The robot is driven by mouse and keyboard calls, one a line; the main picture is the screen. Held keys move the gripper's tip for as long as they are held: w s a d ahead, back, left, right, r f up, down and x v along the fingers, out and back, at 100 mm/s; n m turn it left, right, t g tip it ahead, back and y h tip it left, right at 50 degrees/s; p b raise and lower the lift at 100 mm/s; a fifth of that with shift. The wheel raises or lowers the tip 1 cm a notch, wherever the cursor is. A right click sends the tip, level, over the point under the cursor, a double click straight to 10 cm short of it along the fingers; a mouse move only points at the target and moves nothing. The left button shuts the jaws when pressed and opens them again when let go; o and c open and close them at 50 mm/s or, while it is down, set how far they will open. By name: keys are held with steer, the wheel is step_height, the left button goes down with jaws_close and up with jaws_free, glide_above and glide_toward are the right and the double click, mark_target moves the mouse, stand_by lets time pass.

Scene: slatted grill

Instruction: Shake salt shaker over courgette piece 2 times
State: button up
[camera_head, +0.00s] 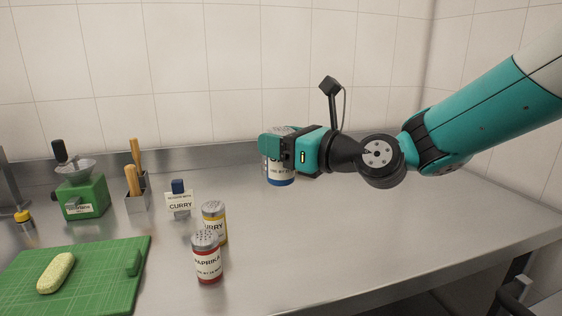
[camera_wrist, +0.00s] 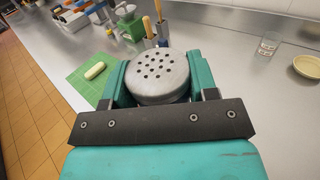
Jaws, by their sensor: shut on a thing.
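My gripper (camera_head: 276,151) is shut on a shaker with a blue base band (camera_head: 281,178), held upright above the counter; its label is mostly covered by the gripper. In the wrist view its grey perforated cap (camera_wrist: 159,76) shows between the teal fingers (camera_wrist: 158,84). The courgette piece (camera_head: 56,272) is a pale green oblong lying on the green cutting board (camera_head: 110,262) at the lower left, well to the left of my gripper. It also shows in the wrist view (camera_wrist: 95,71).
A paprika shaker (camera_head: 207,262) and a curry shaker (camera_head: 214,222) stand between the board and my gripper. The counter's right side (camera_head: 400,225) is clear.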

steer(key=shift+r, duration=0.5)
step_height(320, 180, up, 7)
steer(key=p, duration=0.8)
stand_by(0.4)
